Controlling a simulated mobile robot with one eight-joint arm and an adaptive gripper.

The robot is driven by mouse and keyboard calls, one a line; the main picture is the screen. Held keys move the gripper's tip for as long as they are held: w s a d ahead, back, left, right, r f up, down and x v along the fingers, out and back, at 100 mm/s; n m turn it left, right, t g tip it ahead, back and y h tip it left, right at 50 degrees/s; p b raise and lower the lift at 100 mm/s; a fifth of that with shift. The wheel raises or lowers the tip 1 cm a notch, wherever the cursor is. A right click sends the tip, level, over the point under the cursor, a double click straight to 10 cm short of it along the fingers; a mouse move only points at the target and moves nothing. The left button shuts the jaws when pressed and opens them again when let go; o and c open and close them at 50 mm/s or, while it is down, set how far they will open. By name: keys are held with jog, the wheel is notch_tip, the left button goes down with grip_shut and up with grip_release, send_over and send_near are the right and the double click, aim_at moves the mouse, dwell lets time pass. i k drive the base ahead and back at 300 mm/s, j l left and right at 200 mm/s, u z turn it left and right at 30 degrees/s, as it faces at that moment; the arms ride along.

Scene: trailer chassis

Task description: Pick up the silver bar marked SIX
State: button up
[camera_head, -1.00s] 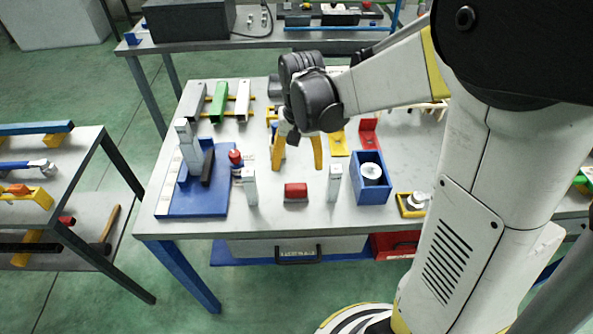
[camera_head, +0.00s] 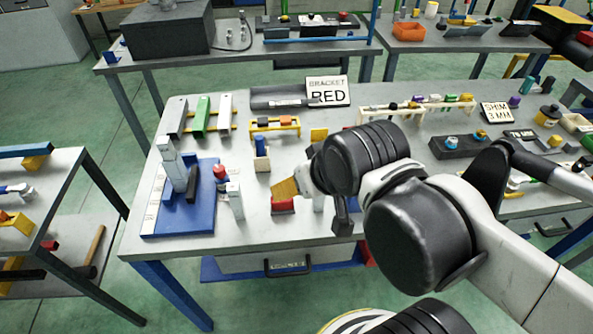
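No marking SIX can be read in this view. A grey bar (camera_head: 177,118) and a pale silver bar (camera_head: 225,114) lie on a yellow rack at the table's back left, with a green bar (camera_head: 202,118) between them. A pale upright block (camera_head: 235,202) stands near the front, right of the blue fixture. My gripper (camera_head: 312,196) is over the table's front middle, right of and nearer than the rack. My arm hides the table's front right.
A blue fixture (camera_head: 208,218) with a tall post stands at front left. A yellow stand (camera_head: 274,126) is mid-table. A SHIM sign (camera_head: 496,112) and small parts lie right. Another bench (camera_head: 75,160) is left.

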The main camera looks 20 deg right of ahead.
aim_at(165, 146)
jog(key=i+j+u, duration=0.25)
jog(key=j, duration=0.3)
jog(key=i+j+u, duration=0.3)
jog(key=i+j, duration=0.15)
